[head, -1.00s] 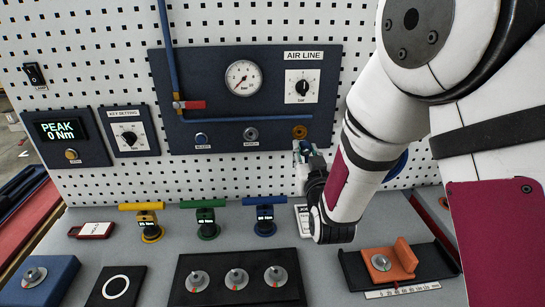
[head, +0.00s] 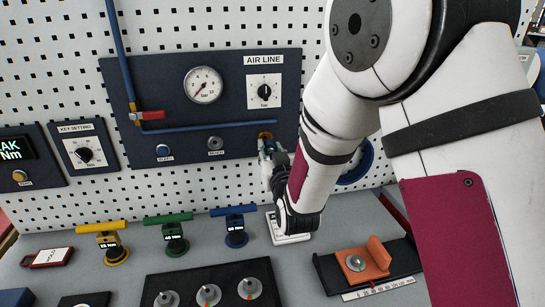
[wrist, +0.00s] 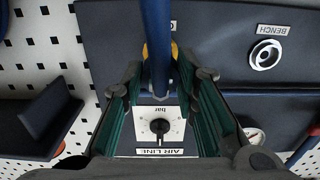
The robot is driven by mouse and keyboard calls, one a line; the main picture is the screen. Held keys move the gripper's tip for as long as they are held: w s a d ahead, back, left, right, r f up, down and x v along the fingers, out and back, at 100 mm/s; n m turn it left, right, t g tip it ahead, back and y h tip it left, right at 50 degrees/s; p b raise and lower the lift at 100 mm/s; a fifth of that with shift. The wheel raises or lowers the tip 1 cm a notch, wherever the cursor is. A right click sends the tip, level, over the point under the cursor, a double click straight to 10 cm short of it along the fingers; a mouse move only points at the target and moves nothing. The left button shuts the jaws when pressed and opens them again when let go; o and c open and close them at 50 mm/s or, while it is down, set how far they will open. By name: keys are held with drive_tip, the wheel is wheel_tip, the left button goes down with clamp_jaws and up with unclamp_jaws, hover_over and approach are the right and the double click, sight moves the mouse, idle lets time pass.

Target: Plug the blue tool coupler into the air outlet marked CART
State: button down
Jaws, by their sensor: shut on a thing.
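My gripper (head: 266,150) is at the lower right of the dark AIR LINE panel, right at the orange-yellow outlet (head: 265,136). In the wrist view its two teal fingers (wrist: 163,100) are shut on the blue coupler (wrist: 156,45), a dark blue upright piece between them. A yellow ring of the outlet shows on both sides of the coupler there. I cannot tell whether the coupler is seated in it or just in front.
A blue outlet (head: 163,150) is at the panel's left. A blue pipe with a red valve handle (head: 153,115) runs above the outlets. Yellow, green and blue T-handled tools (head: 236,230) stand on the bench below. An orange block (head: 363,262) sits at right.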

sight(268, 145)
drive_tip(key=shift+b+x, duration=0.3)
drive_tip(key=shift+x, duration=0.75)
drive_tip(key=shift+w+a+b, duration=0.15)
drive_tip(key=shift+w+b, duration=0.35)
drive_tip(key=shift+w, duration=0.05)
idle(2.0)
drive_tip(key=c, duration=1.2)
unclamp_jaws()
drive_tip(key=shift+s, duration=0.1)
drive_tip(key=v, duration=1.2)
drive_tip(key=o, duration=1.2)
